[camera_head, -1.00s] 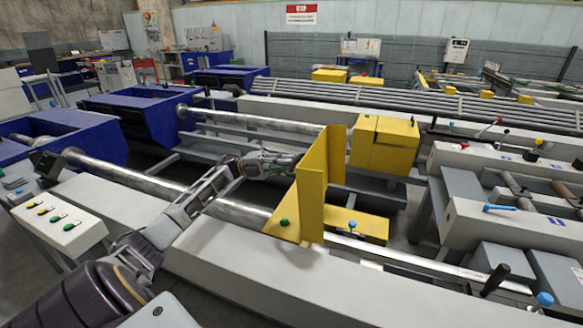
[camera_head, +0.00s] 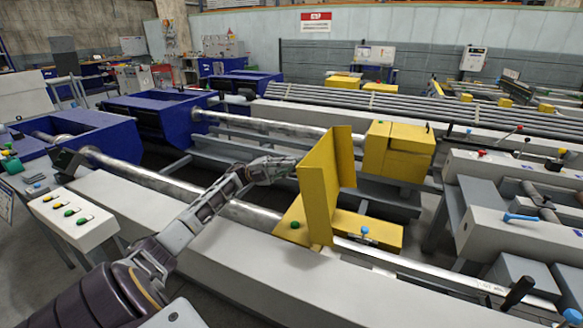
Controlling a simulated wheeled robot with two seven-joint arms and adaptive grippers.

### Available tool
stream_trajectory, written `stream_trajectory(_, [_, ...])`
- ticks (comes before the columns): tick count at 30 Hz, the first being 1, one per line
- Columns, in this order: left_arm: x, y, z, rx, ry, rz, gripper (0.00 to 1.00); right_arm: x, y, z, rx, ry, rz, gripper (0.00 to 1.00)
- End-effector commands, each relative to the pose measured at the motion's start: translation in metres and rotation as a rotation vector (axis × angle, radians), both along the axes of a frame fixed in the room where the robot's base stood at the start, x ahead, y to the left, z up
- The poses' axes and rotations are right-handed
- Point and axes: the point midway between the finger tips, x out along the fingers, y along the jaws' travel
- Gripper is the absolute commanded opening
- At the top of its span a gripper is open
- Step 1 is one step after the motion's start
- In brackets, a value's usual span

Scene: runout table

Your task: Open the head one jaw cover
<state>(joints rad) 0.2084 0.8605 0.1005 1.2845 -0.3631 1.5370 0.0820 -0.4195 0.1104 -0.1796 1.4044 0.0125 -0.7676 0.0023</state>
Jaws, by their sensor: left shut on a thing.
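The yellow jaw cover (camera_head: 318,198) of the near head stands raised, its plates upright over the yellow base (camera_head: 374,229) on the near white beam. A green knob (camera_head: 295,225) and a blue knob (camera_head: 365,231) show at its foot. My left gripper (camera_head: 288,165) is at the cover's left upper edge, shut on the jaw cover as far as I can see; its fingertips are small and partly hidden by the plate. A second yellow cover (camera_head: 398,150) on the farther line is closed and boxy. My right gripper is not in view.
A long steel bar (camera_head: 250,216) runs along the near beam (camera_head: 230,255). A white button panel (camera_head: 76,217) stands at left. Blue troughs (camera_head: 150,119) are behind it. Grey machine blocks with levers (camera_head: 520,293) fill the right side.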

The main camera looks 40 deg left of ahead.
Motion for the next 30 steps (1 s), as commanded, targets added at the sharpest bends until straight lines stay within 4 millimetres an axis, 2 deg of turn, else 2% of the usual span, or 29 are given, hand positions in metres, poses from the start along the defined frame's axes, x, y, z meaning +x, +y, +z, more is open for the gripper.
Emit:
stream_trajectory(6, [0.0,-0.001,-0.001,0.001,0.001,-0.001,0.0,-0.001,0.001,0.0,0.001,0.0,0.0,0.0])
stream_trajectory(7, [0.0,-0.001,-0.001,0.001,0.001,-0.001,0.16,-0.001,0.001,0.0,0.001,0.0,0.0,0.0])
stream_trajectory(11, [0.0,-0.001,-0.001,0.001,0.001,-0.001,0.33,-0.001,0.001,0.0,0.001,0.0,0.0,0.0])
stream_trajectory(23, [0.0,0.001,-0.001,0.001,0.0,0.0,0.34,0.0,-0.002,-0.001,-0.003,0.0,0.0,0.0])
stream_trajectory(30, [-0.003,0.012,-0.005,0.001,0.002,0.001,0.34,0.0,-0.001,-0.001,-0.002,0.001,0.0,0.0])
